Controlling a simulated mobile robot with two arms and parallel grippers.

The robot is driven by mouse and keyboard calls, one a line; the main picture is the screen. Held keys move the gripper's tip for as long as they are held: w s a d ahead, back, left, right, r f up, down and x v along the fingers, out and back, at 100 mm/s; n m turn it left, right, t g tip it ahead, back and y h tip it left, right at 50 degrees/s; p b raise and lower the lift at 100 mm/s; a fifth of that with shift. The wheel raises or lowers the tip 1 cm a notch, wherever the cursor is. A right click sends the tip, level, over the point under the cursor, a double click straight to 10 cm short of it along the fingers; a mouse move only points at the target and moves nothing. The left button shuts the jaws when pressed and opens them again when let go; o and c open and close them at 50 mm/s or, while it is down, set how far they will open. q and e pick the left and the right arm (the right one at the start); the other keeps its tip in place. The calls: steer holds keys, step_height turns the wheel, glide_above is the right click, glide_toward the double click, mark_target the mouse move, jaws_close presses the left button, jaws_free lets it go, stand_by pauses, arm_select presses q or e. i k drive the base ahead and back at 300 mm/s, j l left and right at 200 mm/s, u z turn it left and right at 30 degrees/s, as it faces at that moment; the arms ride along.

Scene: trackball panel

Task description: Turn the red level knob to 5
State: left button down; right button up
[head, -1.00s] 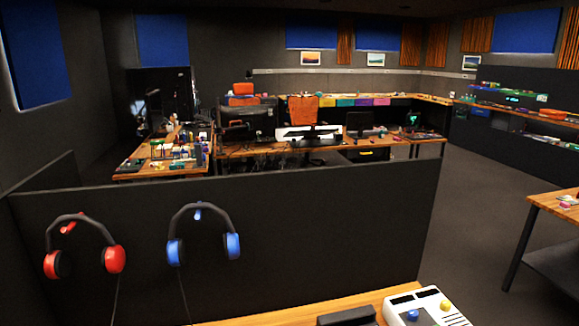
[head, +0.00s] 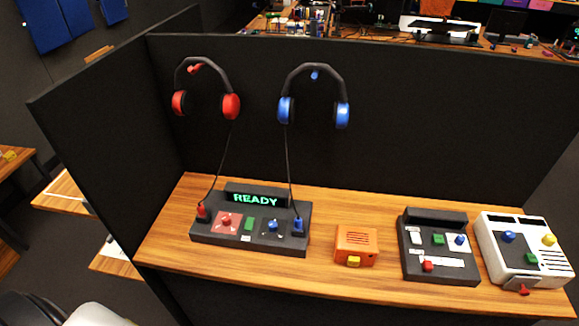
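A dark console (head: 250,240) with a green READY display (head: 255,200) sits at the left of the wooden bench. On it, a small red knob (head: 226,220) stands on a red panel at the left, and a blue knob (head: 272,226) stands at the right. A green button (head: 249,224) is between them. Other red controls show on the dark box (head: 428,266) and the white box (head: 523,290) to the right. The markings are too small to read, so I cannot tell any level setting. Neither of my grippers is in view.
Red headphones (head: 231,106) and blue headphones (head: 342,115) hang on the dark partition (head: 430,130), their cords running down to the console. An orange box (head: 356,240) with a yellow button stands mid-bench. Bare wood (head: 390,283) runs along the bench's front edge.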

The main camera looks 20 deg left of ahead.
mark_target(226, 219)
steer(key=u, duration=1.25)
